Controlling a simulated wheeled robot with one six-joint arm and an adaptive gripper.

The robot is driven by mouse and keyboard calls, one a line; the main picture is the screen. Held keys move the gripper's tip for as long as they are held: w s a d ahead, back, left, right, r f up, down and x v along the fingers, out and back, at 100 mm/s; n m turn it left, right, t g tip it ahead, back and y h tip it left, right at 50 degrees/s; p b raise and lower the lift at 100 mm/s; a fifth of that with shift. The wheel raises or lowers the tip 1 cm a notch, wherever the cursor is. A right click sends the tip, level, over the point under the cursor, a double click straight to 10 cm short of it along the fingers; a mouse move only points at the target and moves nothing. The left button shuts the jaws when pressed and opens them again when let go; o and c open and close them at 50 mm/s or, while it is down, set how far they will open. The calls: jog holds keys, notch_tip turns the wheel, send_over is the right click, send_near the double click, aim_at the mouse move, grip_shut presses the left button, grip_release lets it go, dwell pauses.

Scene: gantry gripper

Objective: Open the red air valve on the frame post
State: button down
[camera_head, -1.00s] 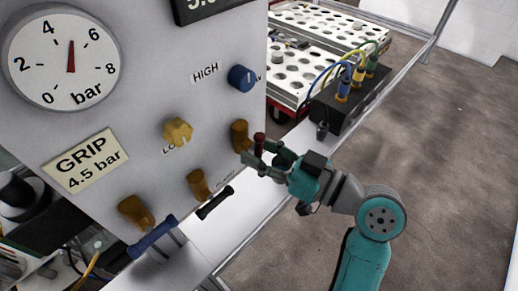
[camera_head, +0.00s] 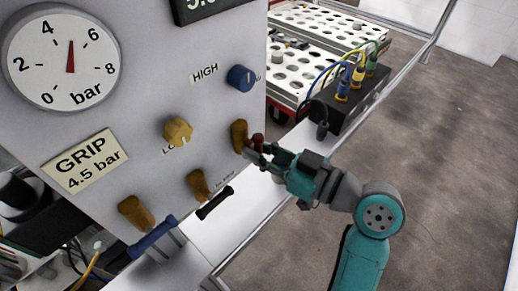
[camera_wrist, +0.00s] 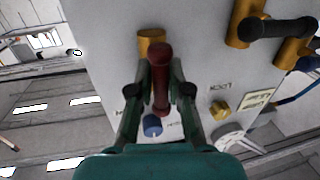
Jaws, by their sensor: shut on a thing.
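The red valve handle (camera_wrist: 160,75) stands between the two fingers of my gripper (camera_wrist: 161,92) in the wrist view. Its brass body (camera_wrist: 151,42) sits on the grey panel just beyond the fingertips. In the head view the red handle (camera_head: 257,139) is small and partly hidden by my gripper (camera_head: 258,150), and the brass body (camera_head: 239,136) shows to its left. My gripper is shut on the red handle. My arm reaches in from the right.
The panel (camera_head: 110,130) carries a pressure gauge (camera_head: 64,57), a blue knob (camera_head: 241,78) and a yellow knob (camera_head: 178,131). Lower down are a black-handled valve (camera_head: 214,203) and a blue-handled valve (camera_head: 152,236). A black connector box (camera_head: 335,112) stands behind my gripper. Floor at right is clear.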

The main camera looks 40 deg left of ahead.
jog(key=c, duration=1.1)
grip_release()
jog(key=shift+s, duration=0.1)
jog(key=shift+c, duration=0.2)
jog(key=shift+d, duration=0.1)
jog(key=w+d, duration=0.1)
jog(key=d, duration=1)
jog(key=shift+w+d+r, duration=0.15)
jog(key=shift+w+d, duration=0.1)
jog(key=shift+d, duration=0.1)
